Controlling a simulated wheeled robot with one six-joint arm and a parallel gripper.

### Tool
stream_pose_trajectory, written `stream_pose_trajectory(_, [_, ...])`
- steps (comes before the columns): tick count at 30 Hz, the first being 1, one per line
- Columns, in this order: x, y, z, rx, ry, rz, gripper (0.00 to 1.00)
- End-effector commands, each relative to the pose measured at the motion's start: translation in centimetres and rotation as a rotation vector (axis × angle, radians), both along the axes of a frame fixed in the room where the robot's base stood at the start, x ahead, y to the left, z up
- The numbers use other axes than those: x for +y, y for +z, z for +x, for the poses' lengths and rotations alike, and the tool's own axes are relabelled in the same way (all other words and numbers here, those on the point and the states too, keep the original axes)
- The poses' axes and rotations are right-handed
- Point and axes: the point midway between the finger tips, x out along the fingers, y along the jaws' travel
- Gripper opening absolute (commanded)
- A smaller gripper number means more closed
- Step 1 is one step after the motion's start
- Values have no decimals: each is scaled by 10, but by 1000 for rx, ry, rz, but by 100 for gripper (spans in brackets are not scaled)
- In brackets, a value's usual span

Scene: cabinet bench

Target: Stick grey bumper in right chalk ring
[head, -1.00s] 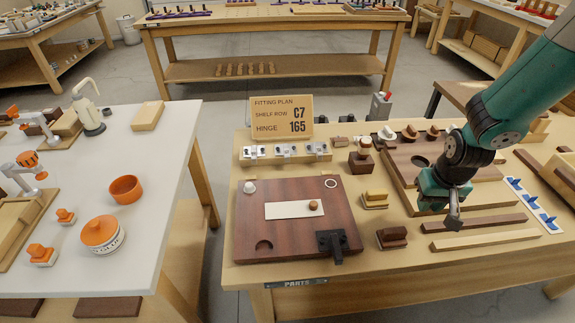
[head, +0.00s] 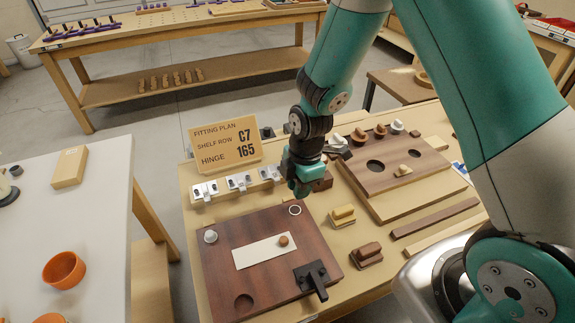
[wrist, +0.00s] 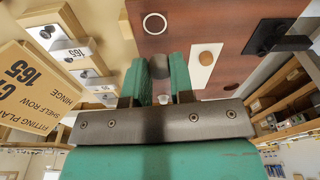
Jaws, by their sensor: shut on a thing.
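The dark brown cabinet panel (head: 222,275) lies on the bench, with the right chalk ring (head: 295,210) near its back right corner. The ring shows as a white circle in the wrist view (wrist: 154,23), bare inside. My gripper (head: 300,190) is above and just behind the ring. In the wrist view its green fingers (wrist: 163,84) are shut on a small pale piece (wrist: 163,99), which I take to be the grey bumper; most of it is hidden. Another pale bumper (head: 210,236) stands at the panel's back left corner.
A white strip (head: 256,254) with a wooden knob (head: 283,240) and a black hinge part (head: 312,276) are on the panel. Metal hinges (head: 239,182) and the fitting plan sign (head: 225,143) stand behind it. Yellow (head: 342,215) and brown (head: 367,254) blocks sit at right.

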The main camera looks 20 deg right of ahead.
Motion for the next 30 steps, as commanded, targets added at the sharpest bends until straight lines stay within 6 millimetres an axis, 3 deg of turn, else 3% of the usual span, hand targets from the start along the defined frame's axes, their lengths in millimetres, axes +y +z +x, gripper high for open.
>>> stream_pose_trajectory(8, [8,-5,-2,-2,94,6,11])
stream_pose_trajectory(24, [6,-55,-2,-2,88,6,11])
stream_pose_trajectory(30, [6,-62,-2,-2,87,6,11])
